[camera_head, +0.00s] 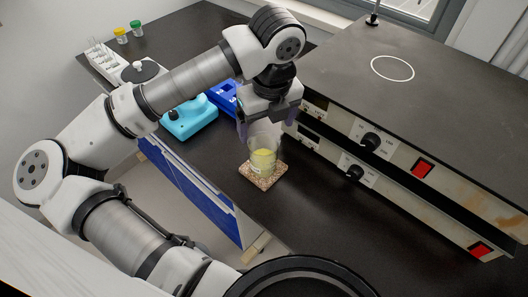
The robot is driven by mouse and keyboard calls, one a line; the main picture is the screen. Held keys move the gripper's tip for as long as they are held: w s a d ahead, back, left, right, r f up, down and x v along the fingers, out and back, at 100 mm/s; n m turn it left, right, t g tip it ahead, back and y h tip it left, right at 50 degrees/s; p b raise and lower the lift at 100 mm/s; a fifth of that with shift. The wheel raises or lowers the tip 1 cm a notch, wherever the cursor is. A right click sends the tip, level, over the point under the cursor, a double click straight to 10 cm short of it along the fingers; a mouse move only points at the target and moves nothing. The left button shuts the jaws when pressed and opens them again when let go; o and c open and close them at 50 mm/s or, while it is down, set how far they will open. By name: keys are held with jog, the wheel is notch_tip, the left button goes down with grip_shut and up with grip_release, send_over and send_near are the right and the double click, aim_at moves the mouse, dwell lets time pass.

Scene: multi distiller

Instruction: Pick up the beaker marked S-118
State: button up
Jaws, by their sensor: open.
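A clear glass beaker (263,160) holding yellow liquid stands upright on a speckled square mat (262,178) near the bench's front edge. A small pale label shows low on its side, but the writing is too small to read. My gripper (265,128) is open and points down at the beaker from above and behind. Its fingertips are near the beaker's rim, partly hidden behind or beside the glass. I cannot tell whether they touch it.
A stacked hotplate unit (405,120) with knobs and red switches stands close on the right. A turquoise device (190,118) and a blue rack (222,97) lie to the left. Two small capped jars (121,35) stand at the back left. The dark bench (225,160) is clear around the mat.

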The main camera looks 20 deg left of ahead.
send_near(263, 149)
jog(key=shift+s+d+f+p, duration=0.15)
jog(key=shift+s+d+f, duration=0.15)
jog(key=shift+s, duration=0.2)
jog(key=shift+s+d+f+p, duration=0.15)
jog(key=shift+s+d+f, duration=0.05)
jog(key=shift+s+f, duration=0.25)
jog(key=shift+a+f+p, duration=0.2)
jog(key=shift+f+p, duration=0.35)
jog(key=shift+f, duration=0.75)
jog(key=shift+a+f+p, duration=0.2)
jog(key=shift+f+p, duration=0.3)
jog(key=shift+f, duration=0.8)
jog(key=shift+c, duration=0.5)
jog(key=c, duration=1.1)
jog(key=shift+r, duration=0.2)
notch_tip(263, 149, up, 19)
jog(key=b, duration=0.3)
jog(key=shift+r, duration=0.25)
